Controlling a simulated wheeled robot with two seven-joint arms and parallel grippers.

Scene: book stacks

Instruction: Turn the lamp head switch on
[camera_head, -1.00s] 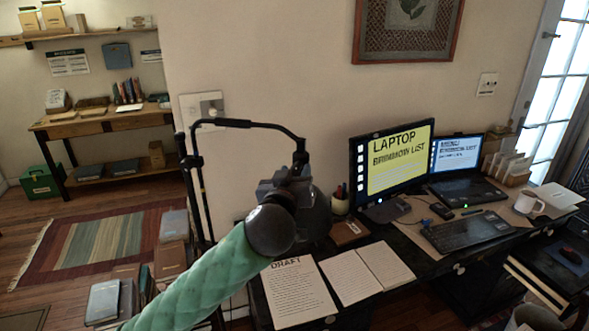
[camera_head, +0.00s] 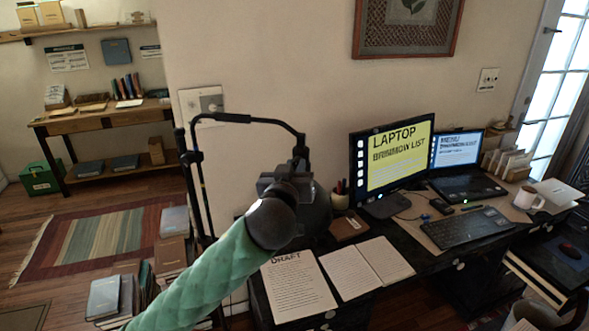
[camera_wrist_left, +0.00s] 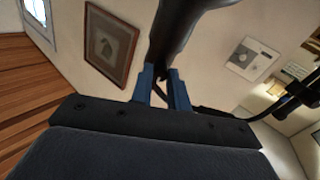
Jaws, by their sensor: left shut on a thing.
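A black floor lamp stands left of the desk, with a curved arm (camera_head: 250,121) that bends down to a dark, round lamp head (camera_head: 318,212). My left gripper (camera_head: 297,172) is at the top of the lamp head, under the end of the curved arm, and my wrist hides part of the head. In the left wrist view, the blue fingers (camera_wrist_left: 163,78) are shut on a black part of the lamp by the dark lamp head (camera_wrist_left: 183,28). The switch itself cannot be made out clearly. No glow shows from the head. My right gripper is out of view.
The black desk (camera_head: 395,232) carries papers (camera_head: 298,288), a monitor (camera_head: 393,160), a laptop (camera_head: 468,188), a keyboard (camera_head: 465,228) and a mug (camera_head: 529,200). Stacked books (camera_head: 104,298) stand at lower left. Open floor with a striped rug (camera_head: 95,240) lies behind them.

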